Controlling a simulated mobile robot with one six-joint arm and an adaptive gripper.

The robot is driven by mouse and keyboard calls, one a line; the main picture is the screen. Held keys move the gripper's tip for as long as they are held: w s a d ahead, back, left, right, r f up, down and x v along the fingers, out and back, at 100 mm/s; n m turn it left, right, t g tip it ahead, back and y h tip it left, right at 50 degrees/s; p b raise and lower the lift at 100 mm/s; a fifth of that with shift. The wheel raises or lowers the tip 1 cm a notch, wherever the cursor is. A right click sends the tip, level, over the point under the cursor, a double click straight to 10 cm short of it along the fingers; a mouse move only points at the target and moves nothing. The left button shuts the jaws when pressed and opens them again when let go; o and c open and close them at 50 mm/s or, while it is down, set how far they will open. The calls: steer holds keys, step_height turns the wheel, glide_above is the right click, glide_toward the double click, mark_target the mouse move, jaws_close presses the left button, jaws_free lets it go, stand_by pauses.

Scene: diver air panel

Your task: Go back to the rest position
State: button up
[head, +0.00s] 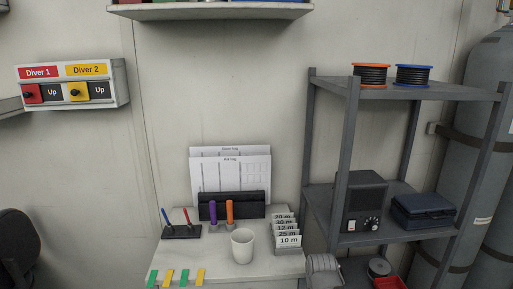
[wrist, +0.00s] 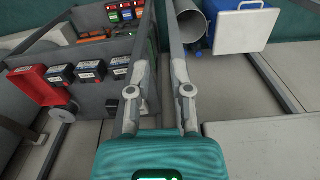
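My gripper (wrist: 160,12) shows in the wrist view, with its two long grey fingers running up to the top edge. A gap shows between the fingers and nothing is held in it. The teal gripper body (wrist: 160,155) fills the bottom middle of that view. The gripper points at the floor area, over a grey case and pale floor panels. My arm and gripper do not show in the head view.
The head view shows a white desk (head: 220,262) with a mug (head: 242,245), pens and depth cards. A grey shelf (head: 345,150) stands right, beside gas cylinders (head: 468,150). A Diver 1/Diver 2 panel (head: 72,84) hangs left.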

step_height(320, 180, up, 17)
steer(key=p, duration=1.5)
steer(key=shift+f+p, duration=0.2)
steer(key=shift+p, duration=0.15)
steer(key=shift+a, duration=0.15)
